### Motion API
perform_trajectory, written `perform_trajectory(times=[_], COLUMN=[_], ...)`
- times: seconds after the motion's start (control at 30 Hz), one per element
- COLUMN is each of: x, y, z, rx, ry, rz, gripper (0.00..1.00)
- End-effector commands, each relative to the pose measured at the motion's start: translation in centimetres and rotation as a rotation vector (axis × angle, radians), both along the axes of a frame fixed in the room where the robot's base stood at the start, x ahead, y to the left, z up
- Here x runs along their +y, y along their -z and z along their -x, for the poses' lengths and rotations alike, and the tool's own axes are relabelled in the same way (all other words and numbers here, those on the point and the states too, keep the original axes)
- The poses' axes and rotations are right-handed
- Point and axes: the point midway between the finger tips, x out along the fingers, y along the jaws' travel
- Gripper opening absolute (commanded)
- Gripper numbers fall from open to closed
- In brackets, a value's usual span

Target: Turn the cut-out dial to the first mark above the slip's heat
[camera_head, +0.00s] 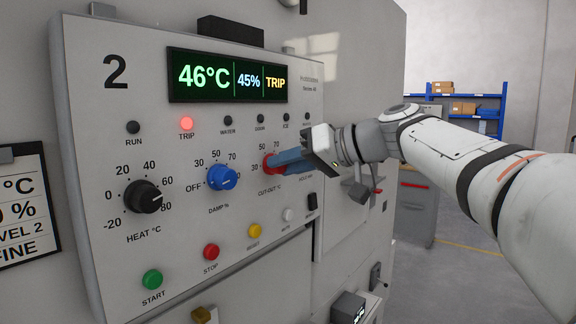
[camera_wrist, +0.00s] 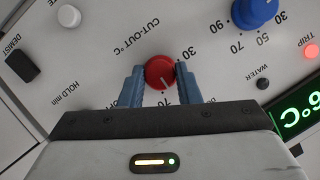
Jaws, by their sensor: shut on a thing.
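The red cut-out dial (camera_head: 268,163) sits on the grey panel, right of the blue damp dial. My gripper (camera_head: 283,160) reaches it from the right, its blue fingers shut on the dial. In the wrist view the panel appears upside down; the fingers (camera_wrist: 157,74) flank the red dial (camera_wrist: 160,70), and its white pointer line points down and slightly right. Much of its scale is hidden by the fingers. The slip (camera_head: 22,205) on a clipboard at the left edge is cut off: "°C", "0 %" and "LEVEL 2" show, but its heat number does not.
The display (camera_head: 228,77) reads 46°C, 45%, TRIP; the trip lamp (camera_head: 186,123) glows red. The black heat dial (camera_head: 144,197) and blue damp dial (camera_head: 222,177) are left of my gripper. Several push buttons line the panel below. A black switch (camera_head: 312,201) is close below my gripper.

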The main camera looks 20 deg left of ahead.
Motion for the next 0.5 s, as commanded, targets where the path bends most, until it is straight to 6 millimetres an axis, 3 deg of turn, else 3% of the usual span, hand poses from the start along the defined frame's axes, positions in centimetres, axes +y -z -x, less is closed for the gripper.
perform_trajectory(times=[0.5], x=[-0.11], y=[0.22], z=[-0.27], rx=[0.370], ry=[0.003], rz=[-0.154], gripper=[0.07])
